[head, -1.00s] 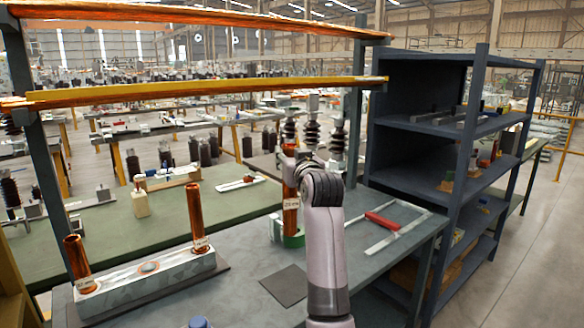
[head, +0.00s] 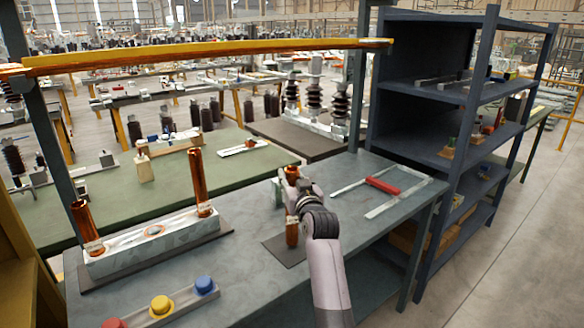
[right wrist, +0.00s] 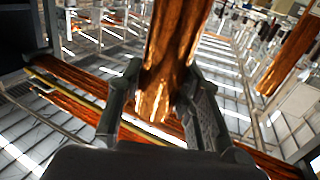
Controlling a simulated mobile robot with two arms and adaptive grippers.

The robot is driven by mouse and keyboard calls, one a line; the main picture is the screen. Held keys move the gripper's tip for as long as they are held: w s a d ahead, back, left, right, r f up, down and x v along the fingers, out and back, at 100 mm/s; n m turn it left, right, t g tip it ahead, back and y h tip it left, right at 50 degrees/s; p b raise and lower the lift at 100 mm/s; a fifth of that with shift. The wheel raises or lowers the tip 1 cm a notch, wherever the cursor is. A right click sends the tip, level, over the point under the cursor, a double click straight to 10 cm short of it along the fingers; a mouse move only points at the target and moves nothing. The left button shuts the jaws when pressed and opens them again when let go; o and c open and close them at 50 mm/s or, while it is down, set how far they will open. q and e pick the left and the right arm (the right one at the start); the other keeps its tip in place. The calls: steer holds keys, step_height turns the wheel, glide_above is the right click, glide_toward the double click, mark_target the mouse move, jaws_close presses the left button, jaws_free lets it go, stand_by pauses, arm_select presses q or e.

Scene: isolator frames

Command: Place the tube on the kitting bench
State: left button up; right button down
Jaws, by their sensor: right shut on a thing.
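A copper-coloured tube (head: 292,232) with a pale label band stands upright in my right gripper (head: 292,192). The gripper is shut on its upper part, and my wrist hides some of it. The tube's lower end overlaps a dark square mat (head: 272,245) on the grey bench (head: 250,285); I cannot tell whether it touches. In the right wrist view, both fingers (right wrist: 155,105) press against the tube (right wrist: 175,45). My left gripper is not in view.
Two similar copper tubes (head: 198,180) (head: 82,222) stand in a grey block (head: 150,245) to the left. A strip with red, yellow and blue buttons (head: 182,302) lies at the front. A metal frame with a red handle (head: 382,185) lies at right, beside a dark shelf (head: 430,150).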

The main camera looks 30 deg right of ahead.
steer(key=shift+f, duration=0.45)
steer(key=c, duration=1.2)
jaws_free()
steer(key=shift+f, duration=0.2)
steer(key=shift+o, duration=0.2)
steer(key=shift+s+r, duration=0.1)
steer(key=shift+r, duration=0.05)
steer(key=b+v, duration=0.1)
steer(key=v, duration=1.1)
